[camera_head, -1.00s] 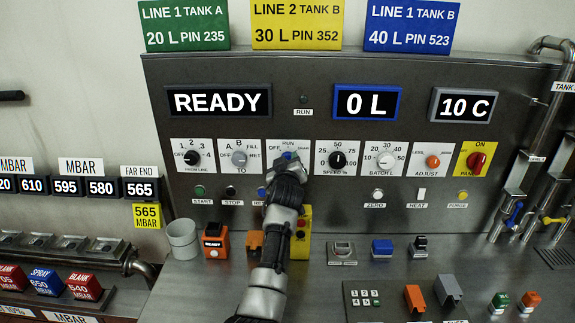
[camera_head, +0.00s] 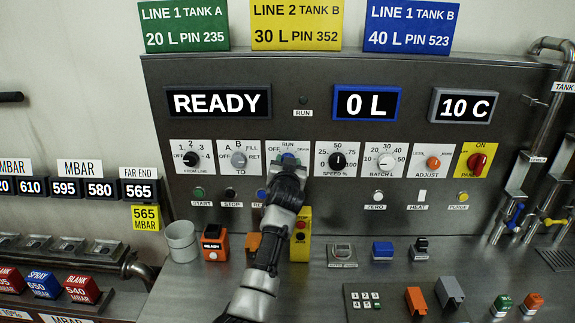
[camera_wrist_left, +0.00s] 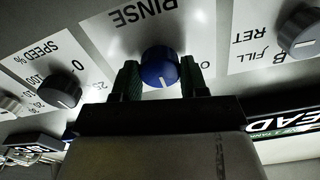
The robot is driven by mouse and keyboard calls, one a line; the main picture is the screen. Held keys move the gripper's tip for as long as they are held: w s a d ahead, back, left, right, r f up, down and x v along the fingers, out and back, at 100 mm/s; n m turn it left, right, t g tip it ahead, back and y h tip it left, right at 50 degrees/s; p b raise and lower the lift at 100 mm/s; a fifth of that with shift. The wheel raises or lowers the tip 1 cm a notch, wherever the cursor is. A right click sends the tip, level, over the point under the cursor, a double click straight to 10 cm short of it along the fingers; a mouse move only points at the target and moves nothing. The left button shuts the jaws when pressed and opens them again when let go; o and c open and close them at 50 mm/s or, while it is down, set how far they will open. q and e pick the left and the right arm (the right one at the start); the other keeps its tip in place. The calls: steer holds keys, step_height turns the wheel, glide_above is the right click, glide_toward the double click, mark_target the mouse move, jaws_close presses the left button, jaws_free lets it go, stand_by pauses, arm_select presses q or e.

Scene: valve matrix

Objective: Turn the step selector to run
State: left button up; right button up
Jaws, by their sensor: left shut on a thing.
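The step selector is a round blue knob (camera_head: 289,157) on a white plate in the row of dials, with RUN printed above it and OFF at its upper left. My left gripper (camera_head: 289,165) reaches up to it from below and covers the lower part of the plate. In the left wrist view the blue knob (camera_wrist_left: 160,66) sits between the two dark green fingers of my left gripper (camera_wrist_left: 160,80), which is shut on it. RINSE shows upside down beyond it. I cannot read the knob's pointer for certain. My right gripper is not in view.
The TO knob (camera_head: 238,159) is close on the left and the SPEED dial (camera_head: 337,160) close on the right. Above, displays read READY (camera_head: 218,103) and 0 L (camera_head: 367,103). A yellow button box (camera_head: 301,240) stands beside my forearm.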

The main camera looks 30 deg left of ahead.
arm_select(q)
steer(key=shift+f, duration=0.15)
stand_by(0.3)
steer(key=o, duration=0.9)
steer(key=b+v, duration=0.2)
steer(key=v, duration=0.8)
steer(key=shift+s+d+b, duration=0.2)
steer(key=shift+s+b, duration=0.1)
steer(key=shift+s, duration=0.05)
